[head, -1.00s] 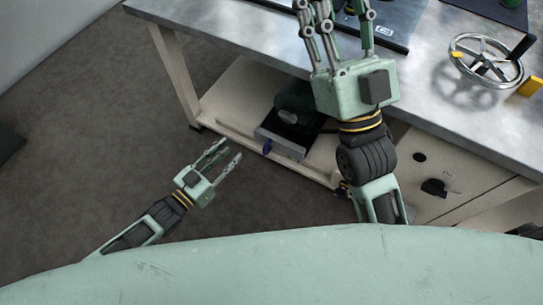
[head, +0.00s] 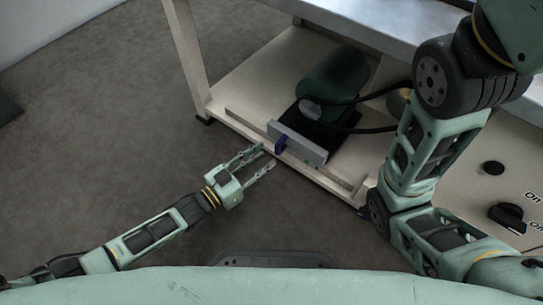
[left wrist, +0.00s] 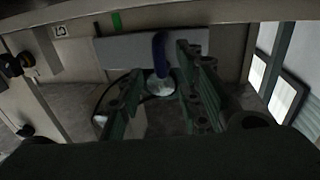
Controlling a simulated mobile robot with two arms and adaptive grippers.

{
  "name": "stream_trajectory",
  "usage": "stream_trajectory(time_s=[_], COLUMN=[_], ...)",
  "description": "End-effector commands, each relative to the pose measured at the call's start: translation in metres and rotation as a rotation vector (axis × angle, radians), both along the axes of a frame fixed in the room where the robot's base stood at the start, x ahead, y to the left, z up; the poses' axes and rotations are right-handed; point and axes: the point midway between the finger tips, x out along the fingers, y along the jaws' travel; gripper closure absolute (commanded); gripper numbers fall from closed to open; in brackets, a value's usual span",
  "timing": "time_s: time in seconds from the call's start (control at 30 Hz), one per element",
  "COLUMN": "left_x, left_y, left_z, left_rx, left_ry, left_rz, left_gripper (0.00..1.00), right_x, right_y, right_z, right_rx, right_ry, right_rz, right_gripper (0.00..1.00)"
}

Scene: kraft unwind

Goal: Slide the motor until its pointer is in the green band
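The motor (head: 332,82), a dark green cylinder, sits on the low shelf on a black base with a grey front plate (head: 300,143). A blue tab (head: 280,144) sticks out from the plate. In the left wrist view the blue tab (left wrist: 160,52) stands against the grey plate (left wrist: 118,48), and a green band (left wrist: 116,22) lies to the left of the tab. My left gripper (head: 264,159) is open and empty, its fingertips close to the blue tab. In the wrist view the tab appears between the fingers (left wrist: 160,100); I cannot tell if they touch. My right gripper is out of view.
The pale shelf (head: 262,72) runs under the metal workbench top (head: 372,25), with a leg (head: 186,58) at the left. Black cables run from the motor to the right. A black knob (head: 507,216) is on the panel at right.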

Motion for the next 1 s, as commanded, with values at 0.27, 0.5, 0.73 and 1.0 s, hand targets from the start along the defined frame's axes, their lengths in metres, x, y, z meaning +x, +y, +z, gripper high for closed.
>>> stream_trajectory(time_s=[0.27, 0.5, 0.73, 1.0], left_x=[0.023, 0.026, 0.026, 0.026], left_y=[-0.026, -0.028, -0.028, -0.028], left_z=[-0.002, -0.001, -0.001, -0.001], left_rx=[0.000, 0.001, 0.001, 0.001], left_ry=[0.000, 0.001, 0.001, 0.001], left_rz=[-0.001, 0.000, 0.000, 0.000], left_gripper=[0.68, 0.68, 0.80, 1.00], right_x=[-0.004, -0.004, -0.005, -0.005], right_y=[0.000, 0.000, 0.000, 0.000], right_z=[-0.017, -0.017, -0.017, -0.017], right_rx=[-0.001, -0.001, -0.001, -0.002], right_ry=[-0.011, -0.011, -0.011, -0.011], right_rz=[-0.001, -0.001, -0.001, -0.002], right_gripper=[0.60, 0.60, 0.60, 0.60])
